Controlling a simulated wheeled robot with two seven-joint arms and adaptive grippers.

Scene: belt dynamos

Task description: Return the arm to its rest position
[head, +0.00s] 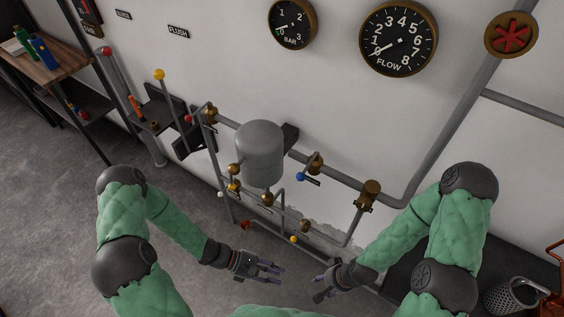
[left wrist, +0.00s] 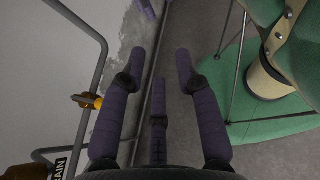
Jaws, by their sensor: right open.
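My left gripper (head: 270,267) is in front of the pipework, low in the head view, with its fingers pointing right. In the left wrist view its fingers (left wrist: 160,68) are spread apart with nothing between them, so it is open and empty. My right gripper (head: 319,287) is a little to the right of it, pointing left towards it, with a clear gap between the two. It is open, and I see nothing held in it. Both green arms are bent.
A grey tank (head: 260,152) with pipes and valves stands against the wall. Two gauges (head: 398,40) (head: 292,24) and a red handwheel (head: 511,36) are above. A wooden shelf (head: 45,60) is at far left, a perforated metal basket (head: 512,297) at lower right. Floor at left is clear.

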